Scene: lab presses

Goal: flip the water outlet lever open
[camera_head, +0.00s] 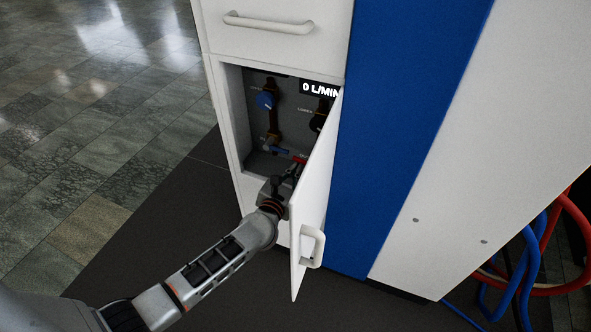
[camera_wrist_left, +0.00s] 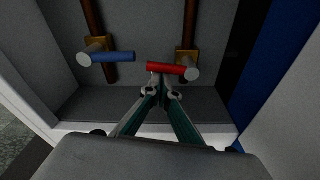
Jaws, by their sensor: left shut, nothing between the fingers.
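Two valve levers sit on copper pipes inside the open cabinet. The blue lever (camera_wrist_left: 112,57) is on the left in the left wrist view and lies roughly level; in the head view (camera_head: 278,150) it sits low in the cabinet. The red lever (camera_wrist_left: 168,69) is on the right and also lies roughly level; part of it shows in the head view (camera_head: 299,160). I cannot read which one is labelled as the outlet. My left gripper (camera_wrist_left: 160,92) is shut and empty, its fingertips just below the left end of the red lever; contact cannot be told. My right gripper is not in view.
The white cabinet door (camera_head: 314,200) stands open close to the right of my left gripper, with a handle (camera_head: 312,246). A blue knob (camera_head: 265,100) and a "0 L/MIN" display (camera_head: 321,89) are higher up. Red and blue hoses (camera_head: 540,262) hang at far right.

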